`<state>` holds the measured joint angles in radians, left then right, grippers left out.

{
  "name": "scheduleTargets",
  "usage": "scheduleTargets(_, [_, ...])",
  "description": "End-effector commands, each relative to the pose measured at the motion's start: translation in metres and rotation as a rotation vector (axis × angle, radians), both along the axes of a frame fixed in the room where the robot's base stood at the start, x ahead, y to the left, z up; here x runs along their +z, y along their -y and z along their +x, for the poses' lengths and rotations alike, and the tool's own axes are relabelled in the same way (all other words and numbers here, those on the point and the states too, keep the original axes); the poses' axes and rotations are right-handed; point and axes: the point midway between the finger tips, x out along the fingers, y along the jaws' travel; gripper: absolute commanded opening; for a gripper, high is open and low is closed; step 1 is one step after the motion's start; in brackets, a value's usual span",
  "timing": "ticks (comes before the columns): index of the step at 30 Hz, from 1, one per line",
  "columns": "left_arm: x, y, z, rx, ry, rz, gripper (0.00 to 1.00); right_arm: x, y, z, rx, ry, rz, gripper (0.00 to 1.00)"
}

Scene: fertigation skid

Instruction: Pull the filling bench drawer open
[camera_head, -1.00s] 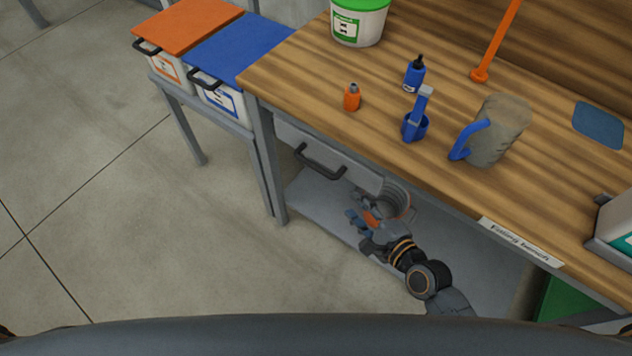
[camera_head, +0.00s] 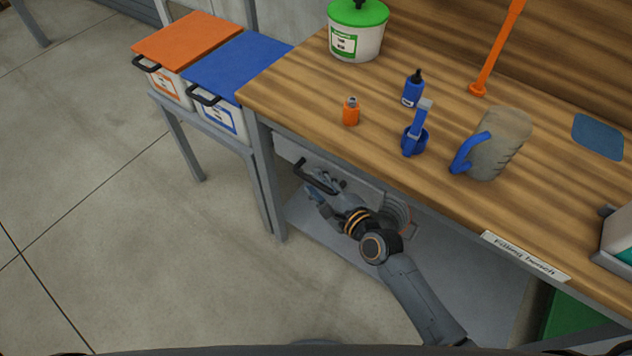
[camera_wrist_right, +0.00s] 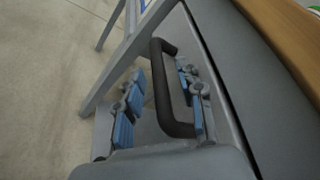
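The filling bench drawer (camera_head: 291,150) is a grey front under the left end of the wooden bench top, and it looks closed. Its black bar handle (camera_head: 312,180) is partly overlapped by my right gripper (camera_head: 326,189). In the right wrist view, the handle (camera_wrist_right: 163,82) stands between the blue-padded fingers of my right gripper (camera_wrist_right: 160,102). The fingers are apart, one pair on each side of the bar, with a visible gap on the left side. Contact on the right side is hard to tell. My left gripper is not in view.
On the bench top (camera_head: 300,95) stand an orange bottle (camera_head: 351,114), a blue bottle (camera_head: 412,92), a blue cup-like tool (camera_head: 414,140), a grey jug (camera_head: 497,147) and a green-lidded bucket (camera_head: 357,38). A bench leg (camera_head: 267,185) is just left of the drawer. The floor in front is clear.

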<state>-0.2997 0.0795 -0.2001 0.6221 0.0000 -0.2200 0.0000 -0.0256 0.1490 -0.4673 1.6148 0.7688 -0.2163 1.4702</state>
Motion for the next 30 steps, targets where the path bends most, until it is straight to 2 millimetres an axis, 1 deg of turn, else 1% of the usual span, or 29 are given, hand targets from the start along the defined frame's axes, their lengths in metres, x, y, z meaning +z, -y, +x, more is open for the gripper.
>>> scheduleTargets(4, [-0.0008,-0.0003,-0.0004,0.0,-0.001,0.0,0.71,-0.0013,-0.0047,0.0066,-0.001,0.001,0.0,0.37])
scheduleTargets(12, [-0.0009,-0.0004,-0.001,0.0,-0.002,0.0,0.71,-0.0017,-0.0051,0.0073,0.0,0.0,0.0,0.37])
scheduleTargets(14, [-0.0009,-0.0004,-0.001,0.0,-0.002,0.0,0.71,-0.0017,-0.005,0.0071,0.0,0.0,0.0,0.25])
scheduleTargets(15, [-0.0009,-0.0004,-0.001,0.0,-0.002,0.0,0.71,-0.0017,-0.005,0.0071,0.0,0.0,0.0,0.17])
scheduleTargets(18, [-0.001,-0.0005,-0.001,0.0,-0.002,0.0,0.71,-0.0017,-0.005,0.0071,0.0,0.0,0.0,0.0])
scheduleTargets(30, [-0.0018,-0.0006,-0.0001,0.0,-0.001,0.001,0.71,-0.0022,-0.0038,0.0085,0.0,0.001,-0.001,0.0])
